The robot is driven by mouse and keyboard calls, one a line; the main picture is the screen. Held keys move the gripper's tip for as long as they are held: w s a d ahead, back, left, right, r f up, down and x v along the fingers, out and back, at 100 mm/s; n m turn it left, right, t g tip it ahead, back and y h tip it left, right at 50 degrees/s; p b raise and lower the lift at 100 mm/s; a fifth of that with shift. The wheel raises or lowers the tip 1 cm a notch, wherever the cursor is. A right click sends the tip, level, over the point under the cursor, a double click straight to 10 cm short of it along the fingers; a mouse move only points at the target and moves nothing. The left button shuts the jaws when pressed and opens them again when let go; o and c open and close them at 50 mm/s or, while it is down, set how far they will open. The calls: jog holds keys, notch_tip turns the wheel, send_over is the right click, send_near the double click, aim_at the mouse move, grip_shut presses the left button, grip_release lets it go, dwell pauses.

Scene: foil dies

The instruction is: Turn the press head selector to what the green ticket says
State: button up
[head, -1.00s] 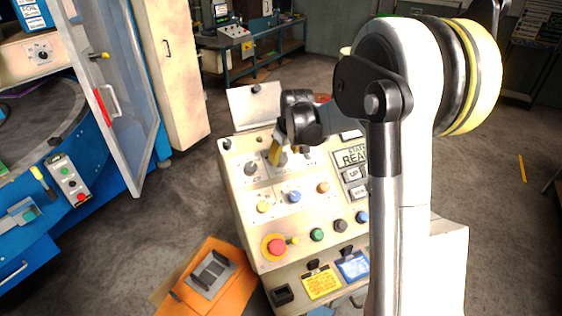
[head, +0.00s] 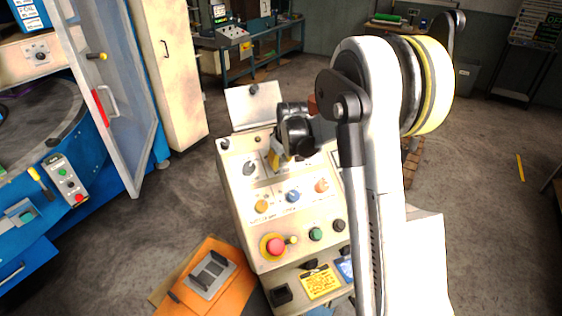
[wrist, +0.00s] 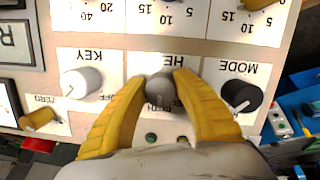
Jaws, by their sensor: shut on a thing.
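The press head selector is a grey round knob (wrist: 160,88) on the cream control panel (head: 238,206). Its label, upside down in the wrist view, is partly covered, with "HE" readable. My gripper (wrist: 159,86) has its two yellow fingers closed on either side of this knob. In the head view my gripper (head: 275,160) is at the upper part of the panel and hides most of the selector. Its exact setting is hard to read. I cannot make out a green ticket; a yellow ticket (head: 320,283) and a partly hidden blue ticket (head: 346,269) show below the panel.
A black MODE knob (wrist: 241,96) and a pale KEY knob (wrist: 82,82) flank the selector. A red stop button (head: 276,246) sits lower on the panel. The blue machine with its open door (head: 112,110) stands left. My arm covers the panel's right side.

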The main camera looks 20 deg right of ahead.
jog(key=shift+f+m, duration=0.1)
jog(key=shift+m, duration=0.2)
jog(key=m+y+b, duration=0.1)
jog(key=m+b, duration=0.1)
jog(key=m, duration=0.1)
jog(key=shift+a, duration=0.1)
jog(key=m+b, duration=0.1)
jog(key=m, duration=0.3)
jog(key=shift+a+m+y+b, duration=0.1)
jog(key=shift+m+y+b, duration=0.2)
jog(key=shift+m+y, duration=0.1)
dwell(0.3)
jog(key=o, duration=1.2)
